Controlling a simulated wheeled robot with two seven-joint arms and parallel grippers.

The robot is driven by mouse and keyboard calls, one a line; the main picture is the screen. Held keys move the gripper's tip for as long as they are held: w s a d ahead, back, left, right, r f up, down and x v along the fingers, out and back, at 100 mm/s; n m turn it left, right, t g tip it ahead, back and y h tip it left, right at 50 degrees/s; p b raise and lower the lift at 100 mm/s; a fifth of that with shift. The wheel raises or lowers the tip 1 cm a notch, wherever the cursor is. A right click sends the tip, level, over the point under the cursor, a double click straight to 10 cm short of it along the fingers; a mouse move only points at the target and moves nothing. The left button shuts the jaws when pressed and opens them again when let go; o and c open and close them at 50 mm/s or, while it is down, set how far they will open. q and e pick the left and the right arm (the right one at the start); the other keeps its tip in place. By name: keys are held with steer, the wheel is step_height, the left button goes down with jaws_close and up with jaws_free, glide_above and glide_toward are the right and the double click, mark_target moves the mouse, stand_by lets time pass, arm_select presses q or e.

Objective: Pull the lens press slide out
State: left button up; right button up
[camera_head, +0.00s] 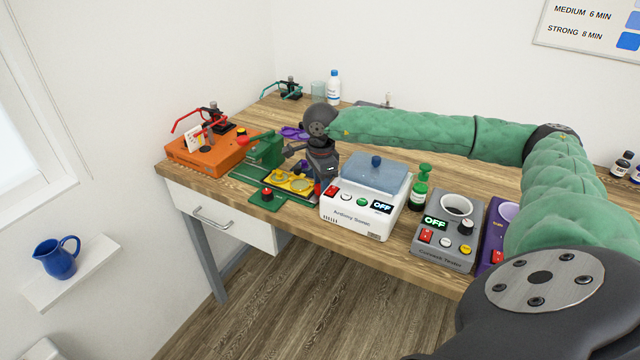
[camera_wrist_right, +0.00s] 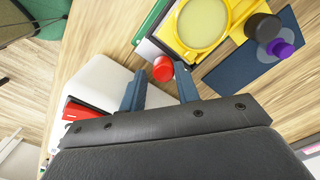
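A red knob (camera_head: 267,193) stands at the slide's front end. In the right wrist view, the yellow slide (camera_wrist_right: 238,12) carries a round pale lens, and the red knob (camera_wrist_right: 163,69) sits at its near end. My right gripper (camera_head: 320,174) hangs over the table just right of the press. Its two blue fingers (camera_wrist_right: 160,84) are apart and empty, with the knob just beyond the fingertips. My left gripper is not in view.
A white cleaner (camera_head: 358,215) with a blue lid stands close right of my gripper. An orange device (camera_head: 205,155) is to the left. A green bottle (camera_head: 419,190) and a grey tester (camera_head: 446,235) stand to the right. A dark blue mat (camera_wrist_right: 235,75) lies beside the slide.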

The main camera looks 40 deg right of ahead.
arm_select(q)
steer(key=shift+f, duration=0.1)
arm_select(e)
steer(key=shift+w+a, duration=0.1)
